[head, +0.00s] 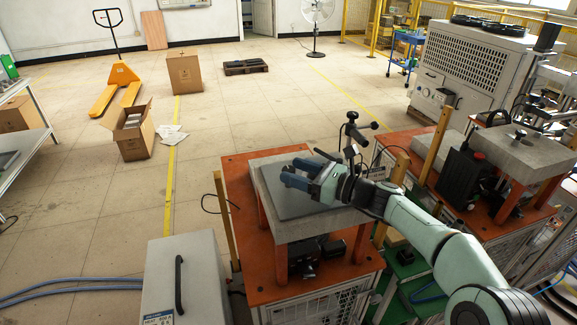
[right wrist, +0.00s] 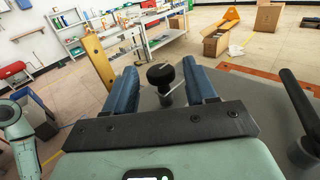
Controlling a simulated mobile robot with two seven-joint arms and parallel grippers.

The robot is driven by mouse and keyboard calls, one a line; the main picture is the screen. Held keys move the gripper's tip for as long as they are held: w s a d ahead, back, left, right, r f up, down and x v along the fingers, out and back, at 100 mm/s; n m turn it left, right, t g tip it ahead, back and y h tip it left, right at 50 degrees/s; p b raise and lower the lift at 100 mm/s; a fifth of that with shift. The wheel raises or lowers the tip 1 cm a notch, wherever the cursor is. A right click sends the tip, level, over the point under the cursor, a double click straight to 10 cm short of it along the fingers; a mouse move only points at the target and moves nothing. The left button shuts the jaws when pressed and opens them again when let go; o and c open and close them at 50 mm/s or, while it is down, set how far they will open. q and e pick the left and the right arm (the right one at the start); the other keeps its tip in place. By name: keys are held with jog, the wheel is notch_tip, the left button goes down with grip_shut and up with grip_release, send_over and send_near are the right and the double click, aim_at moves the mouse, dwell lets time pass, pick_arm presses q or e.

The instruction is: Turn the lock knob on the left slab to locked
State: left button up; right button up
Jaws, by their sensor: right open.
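The left slab (head: 302,229) is a light grey block with a darker plate on top, in the middle of the head view. My right gripper (head: 287,173) reaches over it from the right. In the right wrist view, a round black knob (right wrist: 160,75) on a short metal stem stands between the two blue fingers of my right gripper (right wrist: 160,80). The fingers are open, with visible gaps on both sides of the knob. In the head view the gripper hides the knob. The knob's lock position cannot be read. My left gripper is not in view.
A black lever handle (right wrist: 298,98) rises from the slab right of the gripper in the right wrist view. A black stand with a side handle (head: 351,130) is behind the slab. A wooden post (right wrist: 99,59) is left of the fingers. A grey box (head: 184,270) stands at front left.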

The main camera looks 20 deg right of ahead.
jog(key=shift+x, duration=1.35)
